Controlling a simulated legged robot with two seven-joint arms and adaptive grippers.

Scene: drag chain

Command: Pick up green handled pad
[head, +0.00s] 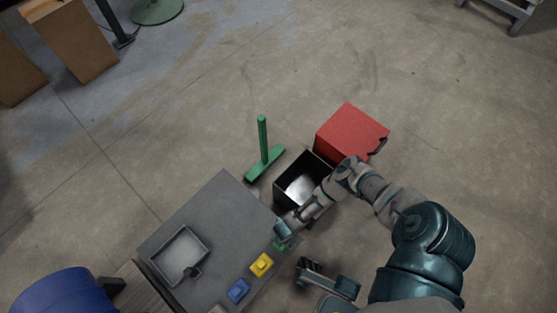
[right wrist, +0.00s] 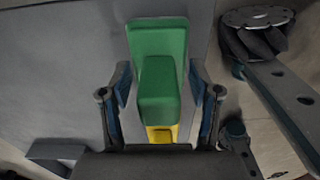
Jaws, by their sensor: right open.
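The green handled pad (head: 279,246) lies on the grey table (head: 215,205) near its right corner, partly hidden by my right gripper (head: 284,232) in the head view. In the right wrist view, the pad (right wrist: 157,35) has a flat base and a raised block handle. My right gripper (right wrist: 160,88) is open, with one finger on each side of the green handle. Small gaps show between the fingers and the handle. A yellow handled pad (head: 261,264) and a blue handled pad (head: 238,290) lie in a row beside it.
A grey tray (head: 205,244) sits on the table's left part. Beyond the table, a dark open box (head: 289,184), a red box (head: 345,130) and a green push broom (head: 263,140) stand on the floor. A blue barrel (head: 65,292) is at lower left.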

